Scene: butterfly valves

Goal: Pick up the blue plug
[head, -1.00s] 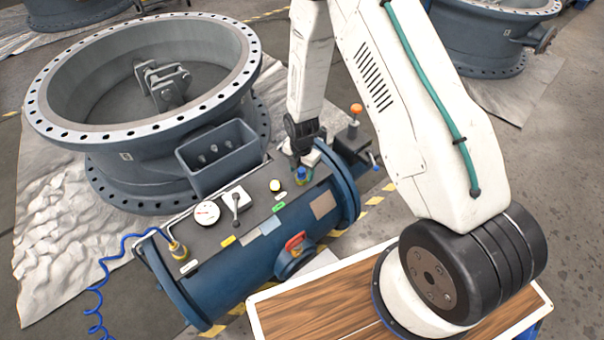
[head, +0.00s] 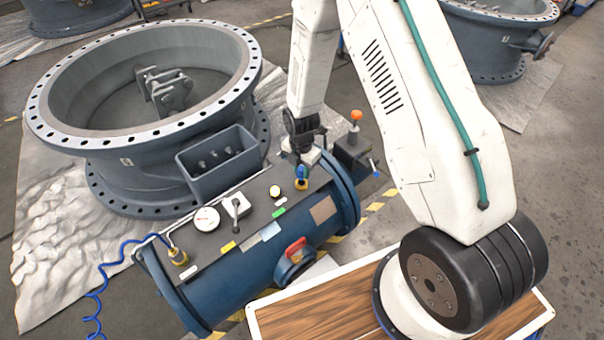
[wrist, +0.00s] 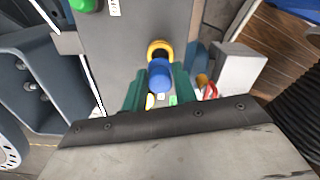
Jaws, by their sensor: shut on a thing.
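The blue plug (head: 301,171) is at the right end of the dark panel on top of the blue cylinder, just above a yellow ring fitting (head: 301,184). In the wrist view the blue plug (wrist: 159,76) sits between the green fingers of my gripper (wrist: 159,88), which is shut on it. The yellow ring (wrist: 159,47) shows a dark opening beside the plug. I cannot tell whether the plug is still partly in the ring. In the head view my gripper (head: 302,160) is largely hidden by its own wrist.
A red-handled valve (head: 295,247) is in front. A box with an orange knob (head: 356,115) stands right. A large flanged valve (head: 110,160) stands behind.

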